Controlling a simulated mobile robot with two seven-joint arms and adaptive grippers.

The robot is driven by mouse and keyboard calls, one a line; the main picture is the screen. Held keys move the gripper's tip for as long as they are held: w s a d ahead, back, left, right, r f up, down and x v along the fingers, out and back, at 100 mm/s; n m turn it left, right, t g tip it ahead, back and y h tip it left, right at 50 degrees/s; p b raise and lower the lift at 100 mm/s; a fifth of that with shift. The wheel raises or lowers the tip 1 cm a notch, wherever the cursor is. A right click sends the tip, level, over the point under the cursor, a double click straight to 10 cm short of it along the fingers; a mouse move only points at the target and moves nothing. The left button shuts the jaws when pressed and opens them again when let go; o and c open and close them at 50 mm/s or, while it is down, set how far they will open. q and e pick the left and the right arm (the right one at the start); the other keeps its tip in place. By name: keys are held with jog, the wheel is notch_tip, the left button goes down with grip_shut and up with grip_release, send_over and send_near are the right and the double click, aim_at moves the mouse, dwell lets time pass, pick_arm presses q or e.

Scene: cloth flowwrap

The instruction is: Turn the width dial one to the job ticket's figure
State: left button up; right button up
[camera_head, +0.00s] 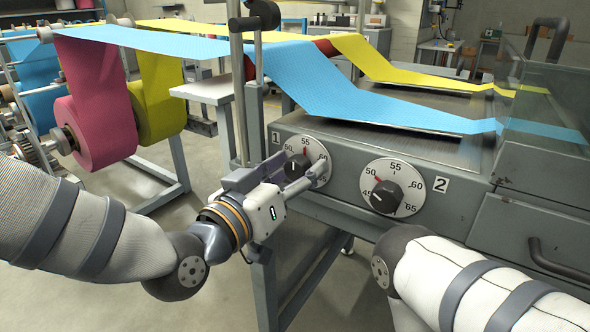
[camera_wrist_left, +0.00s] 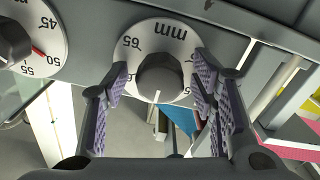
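Dial one (camera_head: 318,152), a white round scale with a dark knob (camera_head: 296,166), is on the grey machine front beside the "1" label. My left gripper (camera_head: 303,168) is at this dial and partly covers it. In the left wrist view, its two purple-padded fingers (camera_wrist_left: 160,86) are spread on either side of the knob (camera_wrist_left: 160,76), with gaps showing. The dial's "mm" and 65 show there; the knob's white line points down in that picture. Figures 50, 55 and 60 show in the head view. My right gripper is out of view. I see no readable job ticket.
Dial two (camera_head: 407,172) sits right of dial one by the "2" label. Blue film (camera_head: 370,104) and yellow film (camera_head: 400,75) run over the machine top. Pink (camera_head: 98,118) and yellow (camera_head: 160,95) rolls hang at left. My right arm is at lower right.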

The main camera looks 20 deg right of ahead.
pick_arm(q)
jog(key=c, duration=1.1)
jog(key=shift+n, duration=1.3)
jog(key=n, duration=0.2)
jog(key=shift+n+p, duration=0.3)
jog(key=shift+p, duration=0.05)
jog(key=n, duration=0.3)
jog(key=shift+n+b, duration=0.3)
jog(key=shift+n, duration=1.4)
